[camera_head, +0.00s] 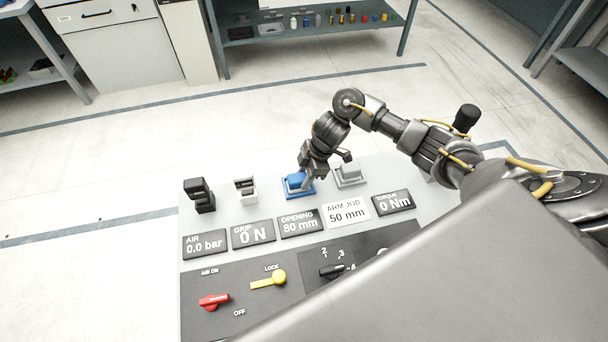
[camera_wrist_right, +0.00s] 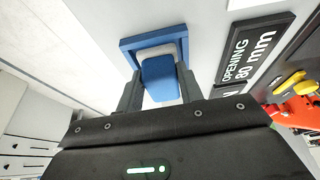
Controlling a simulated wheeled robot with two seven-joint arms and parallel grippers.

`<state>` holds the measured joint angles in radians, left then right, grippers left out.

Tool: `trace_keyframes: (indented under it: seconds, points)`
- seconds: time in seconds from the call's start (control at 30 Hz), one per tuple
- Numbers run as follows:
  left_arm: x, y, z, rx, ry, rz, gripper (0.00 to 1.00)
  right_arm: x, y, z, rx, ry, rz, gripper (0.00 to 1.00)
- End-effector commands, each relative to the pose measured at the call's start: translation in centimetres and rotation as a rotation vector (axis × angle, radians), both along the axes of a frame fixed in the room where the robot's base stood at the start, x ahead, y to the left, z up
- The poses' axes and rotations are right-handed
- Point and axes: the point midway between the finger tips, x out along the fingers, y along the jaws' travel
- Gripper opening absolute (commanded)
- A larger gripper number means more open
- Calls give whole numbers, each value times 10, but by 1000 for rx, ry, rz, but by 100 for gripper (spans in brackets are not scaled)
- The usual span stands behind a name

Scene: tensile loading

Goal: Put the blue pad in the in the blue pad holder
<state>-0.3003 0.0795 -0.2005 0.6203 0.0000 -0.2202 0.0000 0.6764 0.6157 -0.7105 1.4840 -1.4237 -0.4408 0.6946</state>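The blue pad (camera_wrist_right: 160,78) is between the two fingers of my right gripper (camera_wrist_right: 160,88), which appear to touch its sides. The blue pad holder (camera_wrist_right: 150,38) is a blue frame just beyond the pad; the pad overlaps its near edge, and I cannot tell whether the pad is seated. In the head view my right gripper (camera_head: 307,180) reaches down over the blue pad holder (camera_head: 299,191), with the blue pad (camera_head: 296,178) at its fingertips. My left gripper is not in view.
A black holder (camera_head: 200,200) and a white holder (camera_head: 245,188) stand left of the blue one; a grey holder (camera_head: 349,175) stands right, close to my gripper. Labels such as the OPENING plate (camera_head: 300,223) lie in front. A red handle (camera_head: 214,300) and a yellow handle (camera_head: 268,281) are nearer.

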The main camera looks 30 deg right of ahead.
Motion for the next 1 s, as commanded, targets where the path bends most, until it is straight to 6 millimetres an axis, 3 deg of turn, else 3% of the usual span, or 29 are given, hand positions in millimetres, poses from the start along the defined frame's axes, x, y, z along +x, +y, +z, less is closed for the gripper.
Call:
trace_keyframes:
  seconds: [0.03, 0.17, 0.53, 1.0]
  points:
    - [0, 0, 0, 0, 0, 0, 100, 0, 0, 0, 0, 0, 0, 43]
    - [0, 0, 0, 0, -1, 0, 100, 0, 0, 0, 0, 0, 0, 58]
    - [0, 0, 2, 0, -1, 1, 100, 0, -2, 8, -1, -3, 1, 58]
    - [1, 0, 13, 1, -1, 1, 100, -8, -34, 93, -3, -5, 0, 58]
